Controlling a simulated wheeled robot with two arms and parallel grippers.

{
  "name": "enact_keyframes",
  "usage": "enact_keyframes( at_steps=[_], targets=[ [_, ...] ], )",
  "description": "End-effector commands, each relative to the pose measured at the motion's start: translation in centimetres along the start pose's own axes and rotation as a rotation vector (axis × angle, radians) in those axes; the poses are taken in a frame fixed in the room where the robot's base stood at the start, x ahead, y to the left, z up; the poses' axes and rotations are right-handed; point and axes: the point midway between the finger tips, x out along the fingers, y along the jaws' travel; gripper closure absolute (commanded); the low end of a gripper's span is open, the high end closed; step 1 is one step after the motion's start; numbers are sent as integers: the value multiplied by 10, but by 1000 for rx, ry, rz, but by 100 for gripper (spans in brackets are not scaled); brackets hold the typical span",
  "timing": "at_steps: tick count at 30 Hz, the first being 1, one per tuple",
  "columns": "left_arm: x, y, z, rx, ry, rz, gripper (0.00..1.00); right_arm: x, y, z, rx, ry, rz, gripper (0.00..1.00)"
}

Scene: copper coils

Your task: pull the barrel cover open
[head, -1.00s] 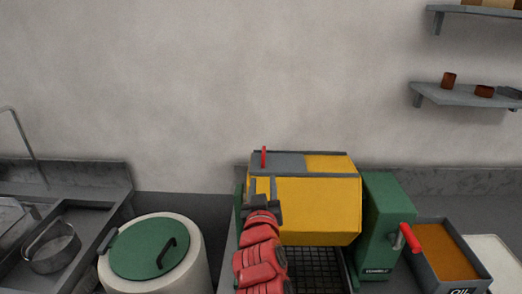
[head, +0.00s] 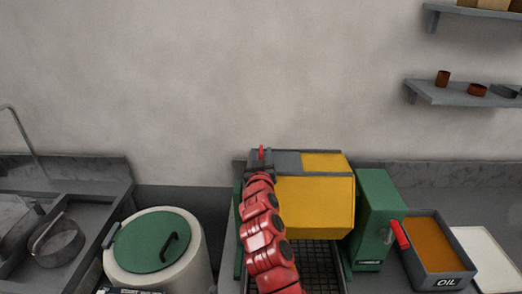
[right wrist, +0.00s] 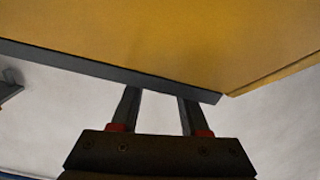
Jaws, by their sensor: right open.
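The yellow barrel (head: 315,205) sits in a green frame above a dark grid. My right gripper (head: 261,167) is at the barrel's upper left, by the cover and just below the handle. My arm hides part of the barrel's left side. In the right wrist view, the two fingers (right wrist: 158,103) are apart with nothing seen between them, close to a grey edge of the yellow barrel (right wrist: 200,45). Contact cannot be told. My left gripper is out of view.
A green box (head: 375,218) with a red lever (head: 400,234) adjoins the barrel on the right. Beyond it stands an OIL tray (head: 450,267). A white drum with a green lid (head: 150,245) stands left. A wall shelf (head: 465,93) is upper right.

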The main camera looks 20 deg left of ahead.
Motion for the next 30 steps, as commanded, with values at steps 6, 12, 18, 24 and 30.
enact_keyframes(
  at_steps=[6,12,18,24,30],
  targets=[
    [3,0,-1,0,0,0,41,9,0,-1,0,-1,-1,55],
    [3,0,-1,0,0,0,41,10,0,0,0,0,-2,55],
    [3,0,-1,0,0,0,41,10,0,0,0,0,-2,70],
    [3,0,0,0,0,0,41,10,0,0,0,0,-2,100],
    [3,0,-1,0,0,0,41,10,0,0,0,0,-2,100]
  ],
)
